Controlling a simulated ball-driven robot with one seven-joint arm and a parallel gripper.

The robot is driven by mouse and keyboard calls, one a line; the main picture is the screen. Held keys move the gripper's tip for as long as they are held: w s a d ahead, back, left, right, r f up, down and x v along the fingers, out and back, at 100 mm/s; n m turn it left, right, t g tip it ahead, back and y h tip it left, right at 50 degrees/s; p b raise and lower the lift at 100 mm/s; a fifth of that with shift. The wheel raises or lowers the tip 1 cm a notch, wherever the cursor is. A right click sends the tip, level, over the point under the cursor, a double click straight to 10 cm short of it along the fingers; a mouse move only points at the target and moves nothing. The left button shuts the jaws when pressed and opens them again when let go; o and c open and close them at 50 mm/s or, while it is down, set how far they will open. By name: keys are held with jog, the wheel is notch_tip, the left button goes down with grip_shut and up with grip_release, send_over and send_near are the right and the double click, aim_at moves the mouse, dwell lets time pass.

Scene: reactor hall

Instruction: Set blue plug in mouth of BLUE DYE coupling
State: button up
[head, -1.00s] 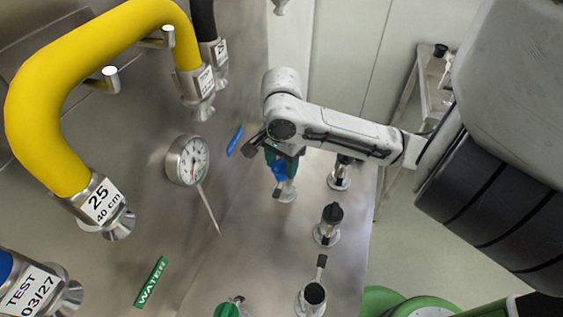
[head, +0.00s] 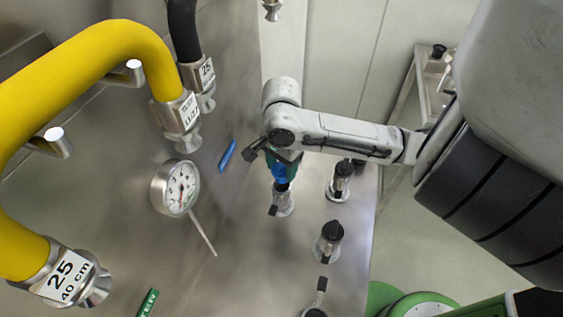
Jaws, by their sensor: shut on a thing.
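The blue plug (head: 280,174) is in my gripper (head: 282,166), below the wrist of my arm. My gripper is shut on it, and the arm partly hides the fingers. The plug is over a metal coupling (head: 284,204) with a small dark lever, standing on the steel deck near a blue label (head: 228,155) on the wall. The label's text is not legible. The plug overlaps the coupling's top in this view; I cannot tell whether it is inside the mouth or just above it.
Other black-topped couplings stand to the right (head: 341,181) and in front (head: 328,241). A round gauge (head: 176,188) with a thin pointed stem, a yellow hose (head: 70,65) and a black hose (head: 184,30) are on the wall at left. A side table (head: 432,85) stands behind at right.

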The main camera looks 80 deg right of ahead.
aim_at(282, 182)
jog(key=shift+f+b, duration=2.45)
jog(key=shift+f, duration=0.3)
jog(key=shift+a+f, duration=0.2)
jog(key=shift+f, duration=0.15)
jog(key=o, duration=1.1)
jog(key=shift+f, duration=0.1)
jog(key=shift+s, duration=0.1)
jog(key=r, duration=0.6)
jog(key=r+p, duration=0.1)
jog(key=r, duration=0.5)
jog(key=shift+w+d, duration=0.2)
